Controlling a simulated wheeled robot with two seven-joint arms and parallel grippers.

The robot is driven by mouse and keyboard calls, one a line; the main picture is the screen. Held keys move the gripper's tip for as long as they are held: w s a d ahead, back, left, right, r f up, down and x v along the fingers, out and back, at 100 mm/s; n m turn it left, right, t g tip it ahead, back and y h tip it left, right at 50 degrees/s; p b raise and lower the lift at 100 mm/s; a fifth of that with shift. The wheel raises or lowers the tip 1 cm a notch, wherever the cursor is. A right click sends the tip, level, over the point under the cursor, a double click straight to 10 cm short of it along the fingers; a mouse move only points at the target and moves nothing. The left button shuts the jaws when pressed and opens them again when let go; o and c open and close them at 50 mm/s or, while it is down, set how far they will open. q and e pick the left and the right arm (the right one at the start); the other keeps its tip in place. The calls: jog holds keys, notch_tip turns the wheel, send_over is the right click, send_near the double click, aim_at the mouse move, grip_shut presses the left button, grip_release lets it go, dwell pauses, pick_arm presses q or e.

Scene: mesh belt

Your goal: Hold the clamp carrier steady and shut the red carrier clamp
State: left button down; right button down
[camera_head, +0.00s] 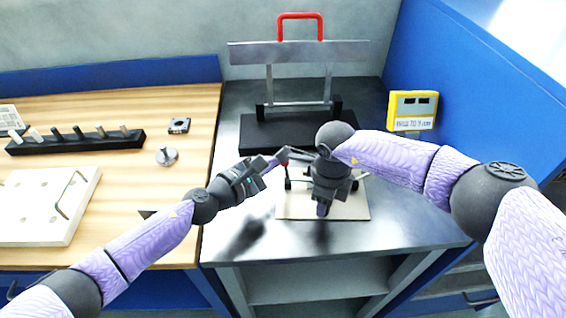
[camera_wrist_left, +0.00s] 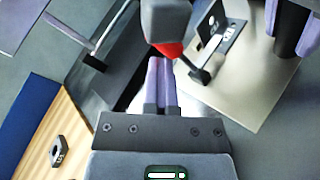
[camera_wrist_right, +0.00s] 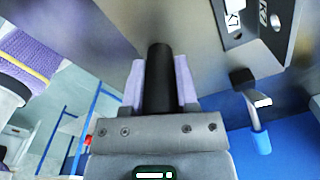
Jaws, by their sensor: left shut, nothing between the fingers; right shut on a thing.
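The clamp carrier is a light flat plate (camera_head: 350,208) lying on the dark metal table. Only a little of the red carrier clamp (camera_head: 284,163) shows beside my left gripper. The left wrist view shows its red part with a grey end (camera_wrist_left: 170,48) right at my left fingertips, and the carrier plate (camera_wrist_left: 240,95) to the right. I cannot tell whether they touch. My left gripper (camera_head: 275,161) is shut and empty. My right gripper (camera_head: 322,207) is over the carrier, shut on a black post (camera_wrist_right: 160,75). My right arm hides much of the clamp.
Behind the carrier stands a metal frame with a red handle (camera_head: 300,15) on a black base. A yellow device (camera_head: 413,108) is at the right by the blue wall. The wooden bench at left holds a black peg rack (camera_head: 75,143) and a white board (camera_head: 40,205).

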pick_arm(q)
jog(key=shift+s+d, duration=0.25)
jog(key=shift+d, duration=0.45)
pick_arm(e)
jog(key=shift+s+a, duration=0.1)
jog(key=shift+a, duration=0.2)
pick_arm(q)
jog(key=shift+w+a, duration=0.1)
jog(key=shift+a, duration=0.1)
pick_arm(e)
jog(key=shift+d, duration=0.1)
pick_arm(q)
jog(key=shift+a, duration=0.2)
jog(key=shift+w+a, duration=0.15)
jog(key=shift+a, duration=0.8)
pick_arm(e)
jog(key=shift+d, duration=0.15)
pick_arm(q)
jog(key=shift+a, duration=0.1)
jog(key=shift+s+a+r, duration=0.1)
jog(key=shift+a, duration=1.15)
jog(key=shift+s+a, duration=0.1)
jog(key=shift+a, duration=1.1)
pick_arm(e)
jog(key=shift+f, duration=0.1)
